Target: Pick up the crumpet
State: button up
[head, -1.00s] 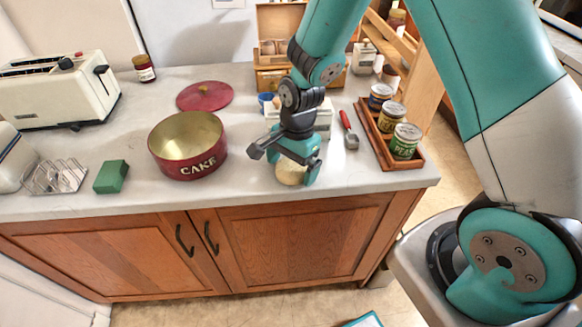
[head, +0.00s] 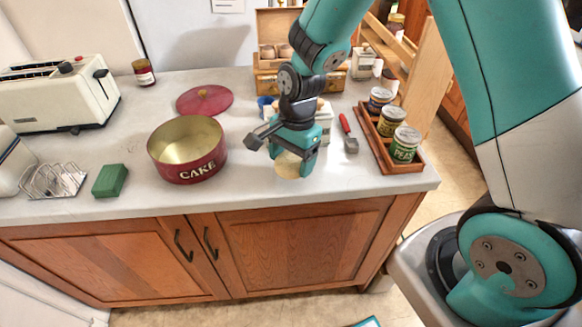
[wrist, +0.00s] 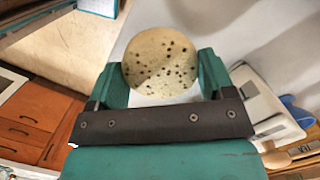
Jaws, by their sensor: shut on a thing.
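The crumpet (wrist: 160,62) is a round, pale disc with dark holes in its face. It sits between the two teal fingers of my gripper (wrist: 162,75) in the wrist view. In the head view, my gripper (head: 292,165) is shut on the crumpet (head: 288,167) and holds it near the front edge of the worktop, to the right of the cake tin. The fingers cover the sides of the crumpet. It appears a little above the worktop.
A red cake tin (head: 188,160) stands open left of my gripper, its lid (head: 204,99) behind it. A green block (head: 110,180) lies further left. A red-handled tool (head: 347,134) and a wooden tray (head: 420,163) of several jars are to the right. A toaster (head: 55,97) stands far left.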

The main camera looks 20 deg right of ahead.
notch_tip(320, 180, up, 15)
jog(key=p, duration=0.9)
send_over(192, 158)
notch_tip(192, 158, down, 7)
jog(key=shift+w+d+f, duration=0.15)
jog(key=shift+w+d, duration=0.05)
jog(key=shift+w, duration=0.05)
jog(key=shift+f, duration=0.1)
jog(key=shift+f+b, duration=1.45)
jog(key=shift+f, duration=1.3)
jog(key=shift+f+b, duration=1.4)
jog(key=shift+f, duration=1)
